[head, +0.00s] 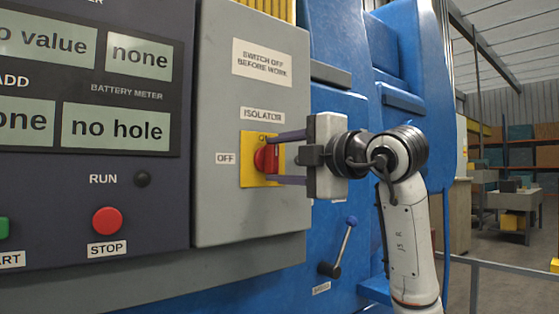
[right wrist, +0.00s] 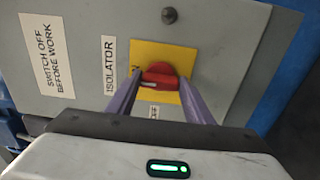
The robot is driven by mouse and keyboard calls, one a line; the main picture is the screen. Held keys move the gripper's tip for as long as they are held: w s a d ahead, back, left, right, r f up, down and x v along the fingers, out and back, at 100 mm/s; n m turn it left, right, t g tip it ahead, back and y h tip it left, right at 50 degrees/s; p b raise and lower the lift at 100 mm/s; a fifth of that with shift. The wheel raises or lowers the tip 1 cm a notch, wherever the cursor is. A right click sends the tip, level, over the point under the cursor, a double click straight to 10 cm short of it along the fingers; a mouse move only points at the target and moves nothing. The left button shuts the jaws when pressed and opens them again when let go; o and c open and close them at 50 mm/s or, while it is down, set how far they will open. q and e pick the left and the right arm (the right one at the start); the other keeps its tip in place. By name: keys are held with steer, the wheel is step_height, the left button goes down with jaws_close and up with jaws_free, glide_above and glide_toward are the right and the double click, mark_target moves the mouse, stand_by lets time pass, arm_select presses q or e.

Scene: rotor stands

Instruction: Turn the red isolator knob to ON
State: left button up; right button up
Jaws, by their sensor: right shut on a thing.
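The red isolator knob (head: 264,158) sits on a yellow plate (head: 246,177) on the grey cabinet door, with an OFF label (head: 226,159) to its left. A label above the knob is partly hidden. My right gripper (head: 271,158) reaches in from the right, shut on the knob, one finger above and one below. In the right wrist view the knob (right wrist: 159,75) lies between the fingertips (right wrist: 160,80). Its white mark is at the end toward the ISOLATOR label (right wrist: 109,64), which is the upper side in the head view. My left gripper is not in view.
A dark panel with displays, a RUN lamp (head: 142,179) and a red STOP button (head: 107,220) is at the left. A rail runs at the lower right.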

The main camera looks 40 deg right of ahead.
stand_by(0.4)
steer(key=o, duration=1.1)
steer(key=shift+c, duration=0.2)
steer(key=shift+s, duration=0.1)
steer(key=s+a+b, duration=0.1)
steer(key=s, duration=0.9)
steer(key=shift+a, duration=0.1)
steer(key=shift+f, duration=0.1)
